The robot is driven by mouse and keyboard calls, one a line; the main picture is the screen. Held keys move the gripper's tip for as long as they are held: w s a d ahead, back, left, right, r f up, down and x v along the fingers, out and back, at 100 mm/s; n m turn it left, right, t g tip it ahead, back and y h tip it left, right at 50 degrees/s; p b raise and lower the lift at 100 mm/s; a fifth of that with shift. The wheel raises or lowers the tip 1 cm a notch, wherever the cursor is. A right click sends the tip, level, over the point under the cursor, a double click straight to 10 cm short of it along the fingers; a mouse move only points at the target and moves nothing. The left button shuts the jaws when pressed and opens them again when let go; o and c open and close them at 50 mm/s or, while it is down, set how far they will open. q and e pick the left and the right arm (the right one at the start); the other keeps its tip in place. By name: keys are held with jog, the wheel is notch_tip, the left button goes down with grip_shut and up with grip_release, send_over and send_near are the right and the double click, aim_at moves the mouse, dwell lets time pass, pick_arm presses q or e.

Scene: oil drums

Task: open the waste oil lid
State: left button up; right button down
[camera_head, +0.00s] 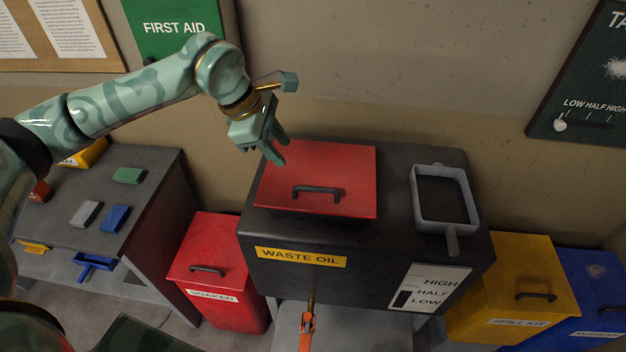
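The waste oil lid (345,165) is a red flat panel on top of the dark waste oil tank (380,245). It lies shut. Its black bar handle (318,190) stands near the front edge. My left gripper (284,152) is above the lid's back left corner, left of and behind the handle. Its two fingers point down and look apart, with nothing between them. I cannot tell whether a fingertip touches the lid. My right gripper is not in view.
A grey framed tray (447,222) sits on the tank's right side. An orange lever (307,325) is below the tank's front. A red soaked bin (220,285) stands left, yellow (510,290) and blue (590,295) bins right. A workbench (75,195) with small blocks is far left.

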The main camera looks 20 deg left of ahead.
aim_at(314, 188)
pick_arm(q)
jog(key=p+x, duration=0.2)
jog(key=x, duration=1.2)
jog(key=shift+w+d+f, duration=0.1)
jog(key=shift+w+d, duration=0.05)
jog(key=shift+d, duration=0.15)
grip_shut()
